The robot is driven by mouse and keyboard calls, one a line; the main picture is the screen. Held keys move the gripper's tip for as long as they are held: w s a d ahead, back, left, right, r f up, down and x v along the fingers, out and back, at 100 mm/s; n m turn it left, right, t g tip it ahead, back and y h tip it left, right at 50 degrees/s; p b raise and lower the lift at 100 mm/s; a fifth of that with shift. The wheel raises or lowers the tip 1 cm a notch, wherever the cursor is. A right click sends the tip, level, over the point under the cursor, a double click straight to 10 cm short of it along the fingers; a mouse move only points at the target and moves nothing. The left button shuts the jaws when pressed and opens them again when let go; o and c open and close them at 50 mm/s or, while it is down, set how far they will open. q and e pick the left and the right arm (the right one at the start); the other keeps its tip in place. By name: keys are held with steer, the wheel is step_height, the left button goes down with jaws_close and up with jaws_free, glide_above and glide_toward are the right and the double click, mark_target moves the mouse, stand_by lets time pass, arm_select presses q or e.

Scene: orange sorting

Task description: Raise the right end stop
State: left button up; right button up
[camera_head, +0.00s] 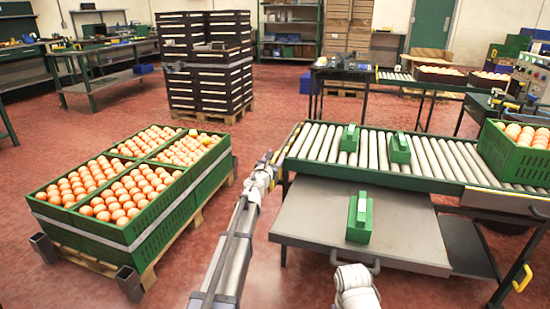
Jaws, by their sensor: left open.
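The roller conveyor (330,149) runs across the right half of the head view. A third green block (359,219) stands on the grey panel in front. I cannot tell which part is the right end stop. My left gripper (271,158) is small in the picture, open, beside the conveyor's left end and away from the blocks. A white link of my other arm shows at the bottom edge; its gripper is out of view.
A green crate of oranges (489,158) sits on the conveyor's right end. Several orange crates (173,201) stand on a pallet at left. Dark stacked crates (207,85) stand behind. The grey panel (310,215) has bare room around its block. Red floor lies open between.

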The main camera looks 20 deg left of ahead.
arm_select(q)
jaws_close()
stand_by(0.3)
stand_by(1.1)
